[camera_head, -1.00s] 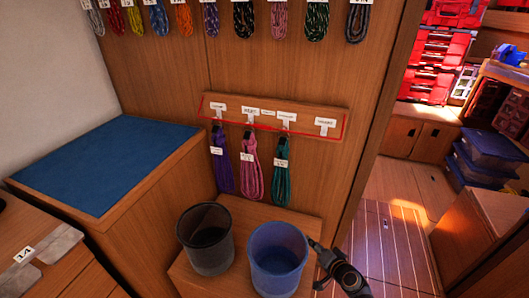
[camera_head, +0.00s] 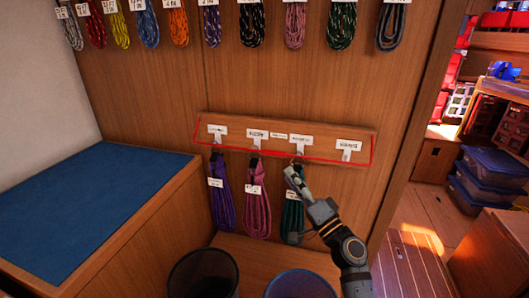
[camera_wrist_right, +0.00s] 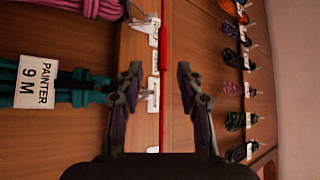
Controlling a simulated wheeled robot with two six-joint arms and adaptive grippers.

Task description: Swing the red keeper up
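The red keeper (camera_head: 335,162) is a thin red bar along the lower edge of a wooden hook board (camera_head: 225,121), with its ends turned up at both sides. It also shows in the right wrist view (camera_wrist_right: 164,40) as a straight red bar. Below the board hang a purple coil (camera_head: 222,202), a pink coil (camera_head: 257,208) and a teal coil (camera_head: 291,216). My right gripper (camera_head: 291,170) is in front of the teal coil's top. In the wrist view (camera_wrist_right: 159,72) its fingers are open, with the bar between them and no clear contact. My left gripper is out of view.
A row of coils (camera_head: 294,25) hangs above on the wooden wall. A black bin (camera_head: 200,275) and a blue bin (camera_head: 300,285) stand below. A blue-topped cabinet (camera_head: 80,210) is at left. The rightmost hook (camera_head: 347,155) holds no coil.

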